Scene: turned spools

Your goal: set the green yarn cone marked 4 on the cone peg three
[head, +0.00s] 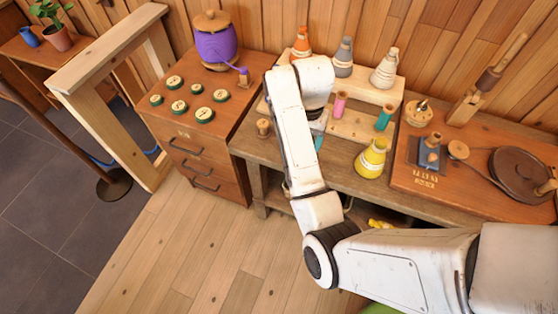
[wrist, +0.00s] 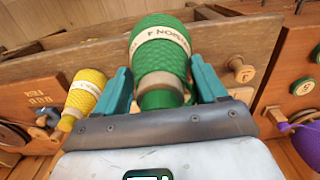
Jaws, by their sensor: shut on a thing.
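The green yarn cone (wrist: 160,48) fills the middle of the wrist view, with a pale band that ends in a 4. My gripper (wrist: 163,84) is shut on it, one teal finger on each side of its narrower part. In the head view my arm hides the cone and most of the gripper; a teal sliver beside the forearm may be a finger. Orange (head: 302,42), grey (head: 344,58) and cream (head: 384,68) cones stand in a row on the raised back step (head: 360,88). I cannot tell which place is cone peg three.
A yellow cone (head: 371,158) stands on the bench front, right of my arm. Pink (head: 340,103) and teal (head: 384,118) spools stand on the lower step. A purple pot (head: 215,45) and green-rimmed discs top the drawer cabinet (head: 195,150).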

